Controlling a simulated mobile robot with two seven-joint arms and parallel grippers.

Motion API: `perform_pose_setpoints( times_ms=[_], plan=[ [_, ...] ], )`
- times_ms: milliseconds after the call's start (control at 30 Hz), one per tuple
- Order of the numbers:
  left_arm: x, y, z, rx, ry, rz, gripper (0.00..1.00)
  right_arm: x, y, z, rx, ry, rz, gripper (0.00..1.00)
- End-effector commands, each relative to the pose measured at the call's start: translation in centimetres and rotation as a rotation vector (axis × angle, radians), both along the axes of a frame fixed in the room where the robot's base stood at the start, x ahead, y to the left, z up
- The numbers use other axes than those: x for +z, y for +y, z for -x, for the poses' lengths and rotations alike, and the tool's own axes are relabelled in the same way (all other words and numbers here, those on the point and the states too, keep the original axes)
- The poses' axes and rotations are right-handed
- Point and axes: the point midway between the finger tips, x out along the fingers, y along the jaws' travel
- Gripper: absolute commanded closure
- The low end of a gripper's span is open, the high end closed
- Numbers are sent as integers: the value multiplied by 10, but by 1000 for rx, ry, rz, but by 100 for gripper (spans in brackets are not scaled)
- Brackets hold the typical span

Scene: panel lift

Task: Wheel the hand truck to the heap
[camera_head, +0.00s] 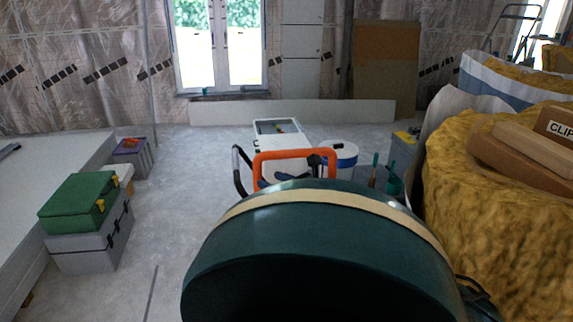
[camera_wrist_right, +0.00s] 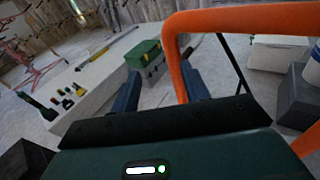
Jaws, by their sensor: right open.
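The hand truck's orange tubular handle (camera_head: 295,154) rises just beyond my dark green body in the middle of the head view. Its lower frame is hidden there. In the right wrist view the handle (camera_wrist_right: 250,20) loops close in front of my right gripper (camera_wrist_right: 161,90). The two dark blue fingers stand apart, with an upright of the handle between them in the picture; contact cannot be told. A yellow, lumpy mass (camera_head: 450,185) fills the right side of the head view; I cannot tell whether it is the heap. My left gripper is not in view.
A green case (camera_head: 78,200) on a grey box (camera_head: 95,240) stands at left beside a low pale platform (camera_head: 40,180). A white open-topped box (camera_head: 280,135) and a white bucket (camera_head: 340,157) are beyond the handle. Bare floor (camera_head: 180,200) lies left of centre.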

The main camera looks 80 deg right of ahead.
Motion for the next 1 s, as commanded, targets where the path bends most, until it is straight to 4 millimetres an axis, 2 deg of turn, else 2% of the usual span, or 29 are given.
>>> perform_pose_setpoints(
  times_ms=[33,500,1000],
  plan=[
    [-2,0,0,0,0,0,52,-7,1,12,-15,10,-9,54],
    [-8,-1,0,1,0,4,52,-6,18,37,-16,11,-8,54],
    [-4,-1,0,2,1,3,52,-4,19,35,-7,11,-4,54]
  ],
)
